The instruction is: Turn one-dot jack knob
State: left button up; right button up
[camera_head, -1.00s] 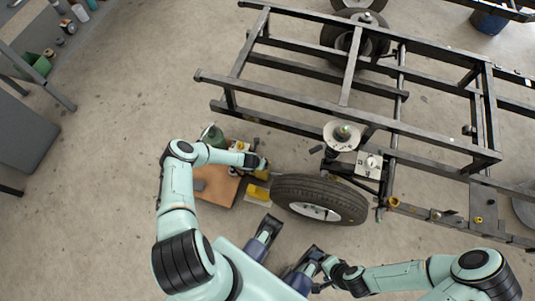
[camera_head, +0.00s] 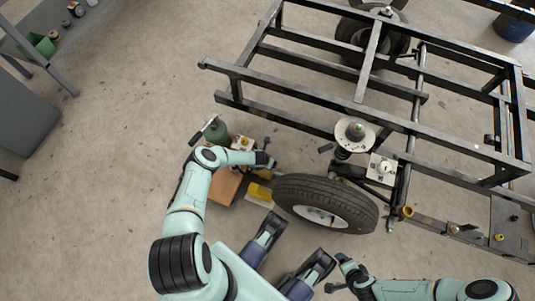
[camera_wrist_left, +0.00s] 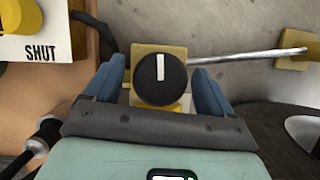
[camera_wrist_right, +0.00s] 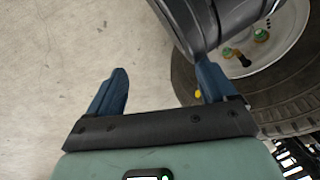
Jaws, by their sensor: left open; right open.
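A round black knob (camera_wrist_left: 161,78) with a white line pointing up sits on a yellow block (camera_wrist_left: 159,52) in the left wrist view. No dots can be made out on it. My left gripper (camera_wrist_left: 161,88) is open, its blue fingers on either side of the knob with a gap at each side. In the head view my left gripper (camera_head: 266,161) is beside the tire, over the small jack equipment, and mostly hides the knob. My right gripper (camera_wrist_right: 160,85) is open and empty over bare floor, beside the wheel.
A panel marked SHUT (camera_wrist_left: 38,40) with a yellow knob is at the left wrist view's left edge. A metal rod (camera_wrist_left: 250,57) runs right from the block. The tire (camera_head: 325,204) and black frame (camera_head: 300,122) stand close by. A green bottle (camera_head: 217,130) stands behind my left arm.

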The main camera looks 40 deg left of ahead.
jog(key=shift+f, duration=0.1)
pick_arm(q)
jog(key=c, duration=1)
jog(key=shift+d+n+y+p, duration=0.1)
jog(key=shift+n+y+p, duration=0.45)
jog(key=shift+n, duration=0.65)
jog(key=shift+n+g+p, duration=0.35)
jog(key=shift+n+g, duration=0.05)
jog(key=shift+n, duration=0.4)
jog(key=n+y, duration=0.1)
jog(key=n, duration=0.1)
jog(key=shift+f+n, duration=0.1)
jog(key=shift+n, duration=0.3)
jog(key=shift+n+g+y, duration=0.25)
jog(key=shift+n+g, duration=0.25)
jog(key=shift+n, duration=0.4)
jog(key=n+g, duration=0.1)
jog(key=n, duration=0.1)
jog(key=shift+w+n+y+b, duration=0.1)
jog(key=shift+n+y+b, duration=0.2)
jog(key=shift+b, duration=0.1)
jog(key=shift+n, duration=0.5)
jog(key=shift+n+g+b, duration=0.8)
jog(key=shift+n+b, duration=0.05)
jog(key=shift+n, duration=0.95)
pick_arm(e)
jog(key=shift+s+d+f+g, duration=0.1)
jog(key=shift+s+f+g, duration=0.2)
jog(key=shift+s+f, duration=0.35)
